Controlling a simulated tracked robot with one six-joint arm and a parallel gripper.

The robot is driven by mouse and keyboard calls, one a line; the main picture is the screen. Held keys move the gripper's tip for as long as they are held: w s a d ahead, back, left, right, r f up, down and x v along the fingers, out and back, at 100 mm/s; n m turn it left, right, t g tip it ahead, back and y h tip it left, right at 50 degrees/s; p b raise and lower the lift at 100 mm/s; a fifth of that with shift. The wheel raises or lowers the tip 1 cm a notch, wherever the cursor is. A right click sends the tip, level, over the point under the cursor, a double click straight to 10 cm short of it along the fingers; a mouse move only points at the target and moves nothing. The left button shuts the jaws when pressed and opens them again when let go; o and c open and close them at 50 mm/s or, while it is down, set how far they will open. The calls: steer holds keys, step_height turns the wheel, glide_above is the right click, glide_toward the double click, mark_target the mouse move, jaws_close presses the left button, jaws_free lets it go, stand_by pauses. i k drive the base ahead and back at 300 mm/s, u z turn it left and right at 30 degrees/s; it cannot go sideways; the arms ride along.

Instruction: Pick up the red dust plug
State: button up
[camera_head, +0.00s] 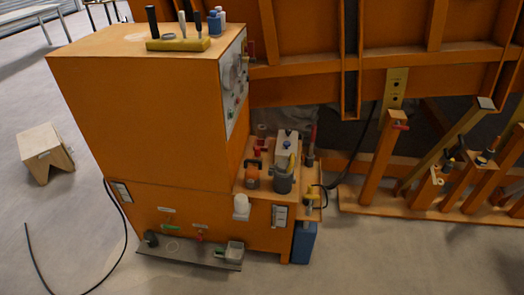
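I cannot tell for sure which item is the red dust plug. Another red item (262,147) stands at the back of the side ledge among other parts. My gripper is not in view.
The orange cabinet (140,110) fills the left middle. Its side ledge is crowded with a grey cup (284,182) and an orange item (252,180). A wooden stool (46,152) stands left. Floor in front is mostly clear.

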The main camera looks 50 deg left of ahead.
mark_target(257, 150)
steer(key=z, duration=0.05)
steer(key=i, duration=2.45)
steer(key=u, duration=3.45)
